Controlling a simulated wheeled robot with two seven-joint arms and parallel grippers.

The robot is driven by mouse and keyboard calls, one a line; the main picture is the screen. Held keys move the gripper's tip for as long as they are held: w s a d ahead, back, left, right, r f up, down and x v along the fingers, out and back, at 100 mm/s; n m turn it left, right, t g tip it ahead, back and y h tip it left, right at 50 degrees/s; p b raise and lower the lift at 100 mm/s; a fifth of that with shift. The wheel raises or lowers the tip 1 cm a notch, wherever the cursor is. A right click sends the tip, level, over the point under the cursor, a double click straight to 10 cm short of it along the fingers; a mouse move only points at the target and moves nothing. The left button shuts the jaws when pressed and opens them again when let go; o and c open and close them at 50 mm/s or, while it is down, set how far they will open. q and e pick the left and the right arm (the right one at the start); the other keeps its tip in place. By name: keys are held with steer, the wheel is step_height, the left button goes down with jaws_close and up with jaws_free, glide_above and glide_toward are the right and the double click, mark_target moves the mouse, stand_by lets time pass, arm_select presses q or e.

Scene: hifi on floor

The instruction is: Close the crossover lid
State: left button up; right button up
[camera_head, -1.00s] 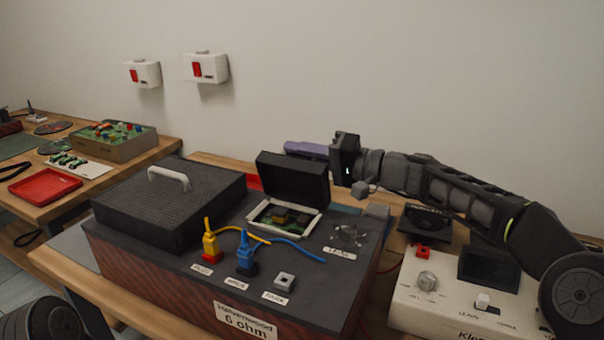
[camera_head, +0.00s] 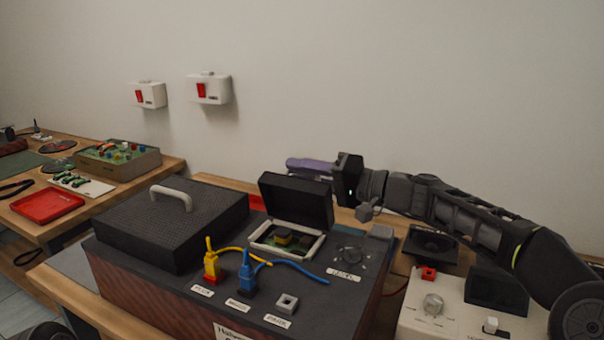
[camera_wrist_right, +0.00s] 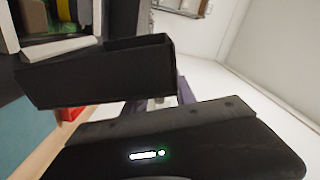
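The crossover lid (camera_head: 297,203) is black and stands raised, leaning back at the rear of the pale crossover frame (camera_head: 262,252). A green circuit board (camera_head: 297,240) shows inside. My right gripper (camera_head: 309,164) reaches in from the right behind the lid, with a purple-grey finger showing above the lid's top edge. Contact and finger gap are hidden by the lid. In the right wrist view the dark lid (camera_wrist_right: 95,75) lies across the view just in front of my gripper's body, with part of the board (camera_wrist_right: 45,18) at the upper left. My left gripper is out of view.
A black grille with a white handle (camera_head: 170,197) lies left of the crossover. Yellow (camera_head: 212,262) and blue (camera_head: 247,272) plugs with wires stand in front. A white device (camera_head: 432,305) is at the right. The wall is behind.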

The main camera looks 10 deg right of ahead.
steer(key=v, duration=0.7)
steer(key=shift+s+d+b, duration=0.2)
steer(key=shift+d+b, duration=0.15)
steer(key=shift+b, duration=0.1)
